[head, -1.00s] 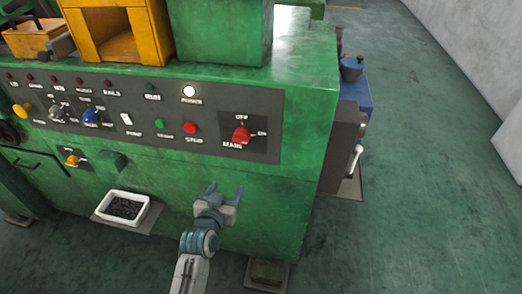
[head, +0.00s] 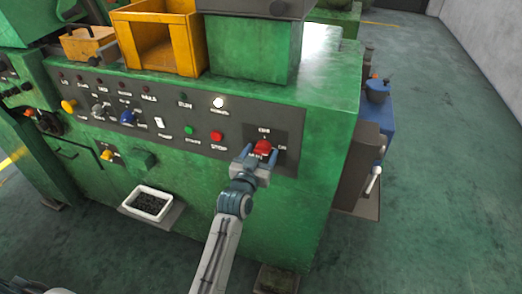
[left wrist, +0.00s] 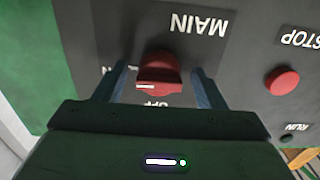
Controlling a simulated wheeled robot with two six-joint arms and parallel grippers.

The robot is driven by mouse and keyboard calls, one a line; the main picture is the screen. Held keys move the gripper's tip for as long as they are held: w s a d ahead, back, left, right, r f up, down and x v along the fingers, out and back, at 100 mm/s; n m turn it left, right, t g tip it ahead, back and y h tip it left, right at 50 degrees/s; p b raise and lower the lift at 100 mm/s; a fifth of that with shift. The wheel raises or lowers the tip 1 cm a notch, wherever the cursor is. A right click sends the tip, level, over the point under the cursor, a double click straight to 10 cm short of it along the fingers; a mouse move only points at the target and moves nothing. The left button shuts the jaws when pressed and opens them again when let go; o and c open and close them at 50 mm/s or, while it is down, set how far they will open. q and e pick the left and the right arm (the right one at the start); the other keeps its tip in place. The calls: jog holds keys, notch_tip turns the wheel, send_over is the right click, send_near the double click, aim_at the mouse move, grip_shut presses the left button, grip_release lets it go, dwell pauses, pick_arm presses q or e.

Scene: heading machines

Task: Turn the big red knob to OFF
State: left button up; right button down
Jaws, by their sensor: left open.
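The big red knob (head: 263,146) sits on the dark panel at the right end of the green machine, by the OFF, ON and MAIN labels. In the left wrist view the knob (left wrist: 158,72) appears upside down, its ridge lying crosswise with a white mark toward the ON side. OFF is partly covered below it. My left gripper (head: 258,158) is open, with its fingers on either side of the knob. In the left wrist view the gripper (left wrist: 162,75) shows gaps between both fingers and the knob. My right gripper is not in view.
A red STOP button (head: 217,136) and a green button (head: 189,130) are left of the knob. A white tray (head: 148,204) juts out low on the machine. A blue machine (head: 378,110) stands to the right, with free floor beyond.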

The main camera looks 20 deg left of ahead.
pick_arm(q)
jog(key=shift+w, duration=0.25)
jog(key=c, duration=1)
jog(key=shift+o, duration=0.2)
